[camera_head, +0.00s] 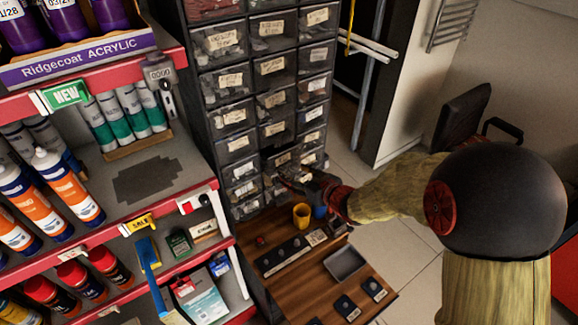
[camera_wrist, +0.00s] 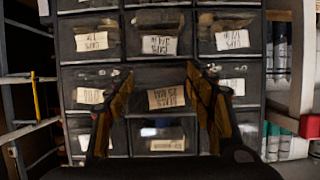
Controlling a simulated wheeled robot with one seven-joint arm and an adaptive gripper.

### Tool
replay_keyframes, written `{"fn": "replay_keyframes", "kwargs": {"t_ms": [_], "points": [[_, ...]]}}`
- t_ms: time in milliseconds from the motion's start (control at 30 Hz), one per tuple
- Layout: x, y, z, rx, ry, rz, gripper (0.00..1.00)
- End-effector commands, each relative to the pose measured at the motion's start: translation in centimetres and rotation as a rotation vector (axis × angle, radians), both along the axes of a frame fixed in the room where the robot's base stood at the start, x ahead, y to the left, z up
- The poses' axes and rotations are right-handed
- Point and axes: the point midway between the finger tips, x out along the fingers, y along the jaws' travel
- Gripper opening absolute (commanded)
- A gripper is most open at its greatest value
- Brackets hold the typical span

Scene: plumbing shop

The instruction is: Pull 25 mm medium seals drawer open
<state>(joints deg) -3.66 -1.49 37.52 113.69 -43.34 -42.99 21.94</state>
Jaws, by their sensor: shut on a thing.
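A tall dark cabinet of small clear-fronted drawers (camera_head: 232,85) stands behind the workbench. My gripper (camera_head: 288,180) reaches its lower middle column from the right. In the wrist view, my gripper's two fingers (camera_wrist: 162,88) straddle one drawer front (camera_wrist: 158,77), one finger at each side. That drawer's paper label (camera_wrist: 166,96) appears upside down between the fingers and is too small to read surely. The fingers are shut on this drawer. In the head view, a dark gap shows above a middle-column drawer (camera_head: 282,158) by my gripper, which seems to stand out a little; its lower part is hidden.
A wooden bench (camera_head: 300,290) below my gripper holds a yellow cup (camera_head: 301,215), a blue cup (camera_head: 320,212), a grey tray (camera_head: 345,262) and small parts. A red-edged shelf (camera_head: 130,215) with tubes and bottles stands left. Tiled floor (camera_head: 415,240) is open to the right.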

Motion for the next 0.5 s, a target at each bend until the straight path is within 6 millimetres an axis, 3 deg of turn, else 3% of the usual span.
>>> {"fn": "replay_keyframes", "kwargs": {"t_ms": [100,300,500], "points": [[-3.1,-2.4,0.3,-0.002,0.004,-0.007,0.09],[-7.2,-5.1,0.2,-0.002,0.004,-0.007,0.09],[-8.7,-5.9,0.1,-0.001,0.001,-0.003,0.09]]}}
